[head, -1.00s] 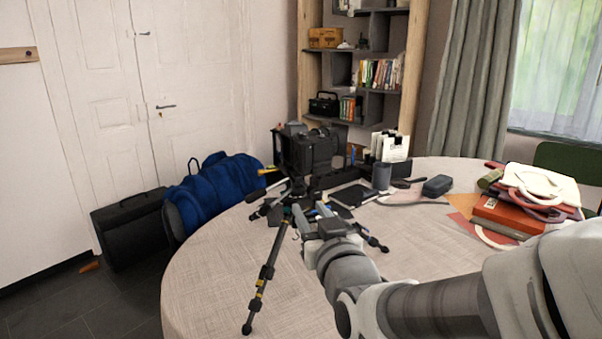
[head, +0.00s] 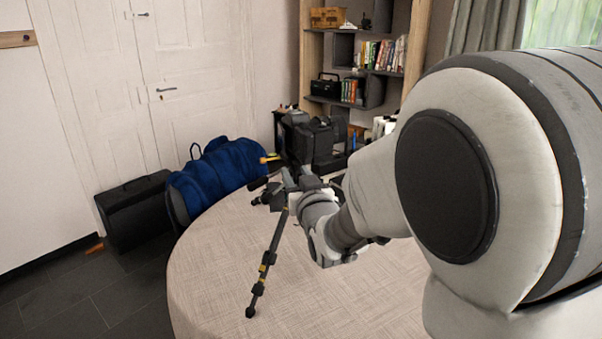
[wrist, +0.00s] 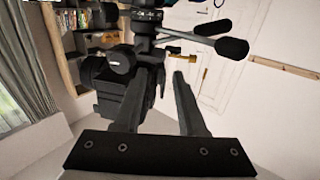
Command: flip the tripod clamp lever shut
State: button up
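The black tripod (head: 265,262) stands on the round table, one leg with yellow bands angled toward the front edge. My gripper (head: 288,181) is at the tripod head. I cannot tell whether either finger touches the tripod. Part of the tripod is hidden behind my gripper and arm.
A black bag (head: 310,140) stands behind the tripod. A blue bag (head: 217,170) and a black case (head: 135,215) are on the floor at left. The table's (head: 215,285) front left is clear. My arm covers its right side.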

jog(key=shift+w, duration=0.1)
grip_shut()
jog(key=shift+a+m+h, duration=0.2)
jog(key=shift+m+h, duration=0.1)
jog(key=shift+h, duration=0.2)
jog(key=m+g+h+p, duration=0.8)
jog(key=m+h+p, duration=0.55)
jog(key=h, duration=0.55)
send_near(288, 161)
jog(key=shift+x, duration=2)
jog(key=shift+w+a+f+m+g+h+b, duration=0.15)
jog(key=shift+w+f+m+g+h+b, duration=0.15)
jog(key=shift+m+g+h, duration=0.4)
jog(key=shift+w+r+m, duration=0.1)
jog(key=shift+r+m, duration=0.05)
jog(key=shift+m, duration=0.2)
